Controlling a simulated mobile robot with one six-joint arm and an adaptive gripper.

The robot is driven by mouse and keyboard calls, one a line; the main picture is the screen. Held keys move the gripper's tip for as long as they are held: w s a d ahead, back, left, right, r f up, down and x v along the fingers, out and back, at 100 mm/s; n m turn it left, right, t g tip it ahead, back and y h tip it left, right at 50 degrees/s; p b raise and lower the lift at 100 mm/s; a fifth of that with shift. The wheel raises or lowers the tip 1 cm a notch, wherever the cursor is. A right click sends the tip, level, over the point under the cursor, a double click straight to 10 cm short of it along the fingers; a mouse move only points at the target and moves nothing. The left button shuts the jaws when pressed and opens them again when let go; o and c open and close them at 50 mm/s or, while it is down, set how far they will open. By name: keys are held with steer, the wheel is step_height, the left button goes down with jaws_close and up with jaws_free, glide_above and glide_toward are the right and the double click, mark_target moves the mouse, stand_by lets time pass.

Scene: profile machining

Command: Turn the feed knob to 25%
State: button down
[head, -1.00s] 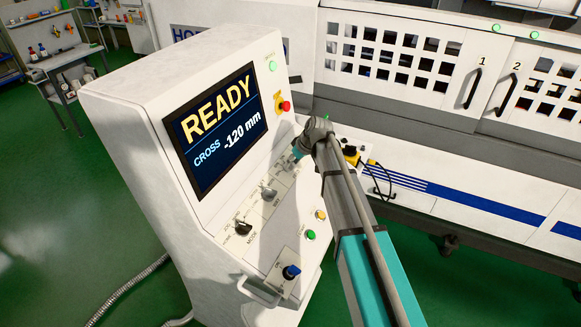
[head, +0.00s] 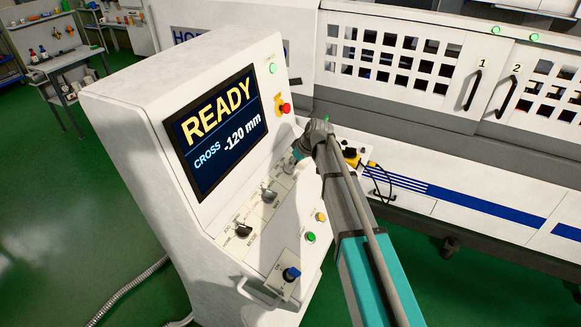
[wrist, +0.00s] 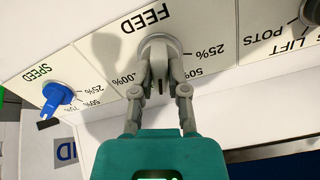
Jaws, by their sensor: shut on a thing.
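The feed knob (wrist: 160,46) is a round grey knob on the white panel under the word FEED, which appears upside down in the wrist view. Marks for 25%, 50% and 100% are around it; 25% is to its right. My gripper (wrist: 160,76) is shut on the feed knob, with its grey fingers on either side of the grip. The fingers cover the knob's pointer, so its setting cannot be read. In the head view my arm hides most of the gripper and the feed knob. The screen (head: 215,130) reads READY and CROSS -120 mm.
The blue speed knob (wrist: 57,98) is left of the gripper in the wrist view, and a lift pots knob (wrist: 311,12) is at the right edge. In the head view, the mode knob (head: 243,230) and red stop button (head: 284,108) are on the same console.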

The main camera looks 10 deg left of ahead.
steer(key=shift+n, duration=2.1)
steer(key=shift+s, duration=0.1)
steer(key=shift+n, duration=2.3)
steer(key=n, duration=0.4)
steer(key=shift+d, duration=0.1)
steer(key=shift+n, duration=0.4)
steer(key=n, duration=0.3)
steer(key=shift+n, duration=0.4)
steer(key=c, duration=0.5)
jaws_free()
